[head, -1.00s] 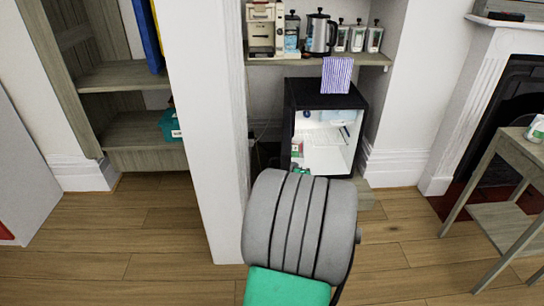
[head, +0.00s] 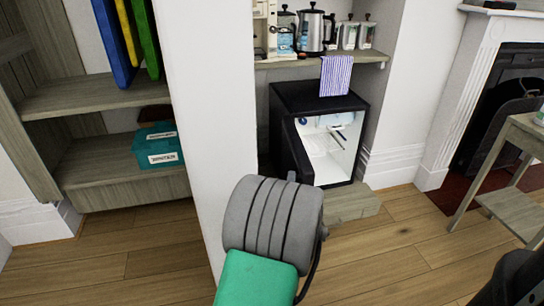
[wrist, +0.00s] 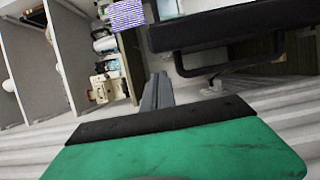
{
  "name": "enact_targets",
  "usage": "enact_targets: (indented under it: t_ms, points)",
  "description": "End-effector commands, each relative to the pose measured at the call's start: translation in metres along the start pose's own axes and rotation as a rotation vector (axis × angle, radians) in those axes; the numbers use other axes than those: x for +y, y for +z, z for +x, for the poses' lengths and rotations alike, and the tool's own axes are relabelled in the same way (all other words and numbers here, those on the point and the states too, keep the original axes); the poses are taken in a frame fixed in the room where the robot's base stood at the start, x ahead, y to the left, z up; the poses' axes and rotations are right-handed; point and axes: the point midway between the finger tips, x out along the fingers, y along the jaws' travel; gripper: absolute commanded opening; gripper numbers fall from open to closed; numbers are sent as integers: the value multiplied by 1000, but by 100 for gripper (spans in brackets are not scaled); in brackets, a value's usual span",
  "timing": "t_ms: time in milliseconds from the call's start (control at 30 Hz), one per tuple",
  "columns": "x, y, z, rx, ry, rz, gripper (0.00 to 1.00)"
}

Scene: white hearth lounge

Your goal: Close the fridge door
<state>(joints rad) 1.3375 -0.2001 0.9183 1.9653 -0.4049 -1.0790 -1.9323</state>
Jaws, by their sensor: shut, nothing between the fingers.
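The small black fridge (head: 322,98) stands under a wooden shelf in the alcove, with its lit white interior showing. Its black door (head: 288,150) stands ajar at the left side of the opening, seen at a steep angle. My gripper (head: 291,177) is low in front of the fridge, mostly hidden behind my grey wrist. In the wrist view, my gripper (wrist: 158,78) is shut and empty, its grey fingers together. A black panel with a bar handle, apparently the fridge door (wrist: 215,28), fills the upper right there. I cannot tell whether the fingers touch it.
A white wall column (head: 190,110) stands left of the fridge. A striped cloth (head: 336,75) hangs from the shelf above, near a kettle (head: 312,30). A wooden side table (head: 490,150) and fireplace are at right. Floor between is clear.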

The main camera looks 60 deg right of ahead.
Motion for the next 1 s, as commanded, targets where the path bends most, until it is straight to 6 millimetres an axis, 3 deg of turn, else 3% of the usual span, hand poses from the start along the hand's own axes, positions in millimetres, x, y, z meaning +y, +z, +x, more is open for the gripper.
enact_targets:
  t_ms: [167,400,600,1000]
  points:
    - [0,-4,14,8,-1,-1,0]
    - [-3,-7,63,11,0,0,0]
    - [-2,-6,93,9,0,1,0]
    - [0,-4,100,5,0,0,0]
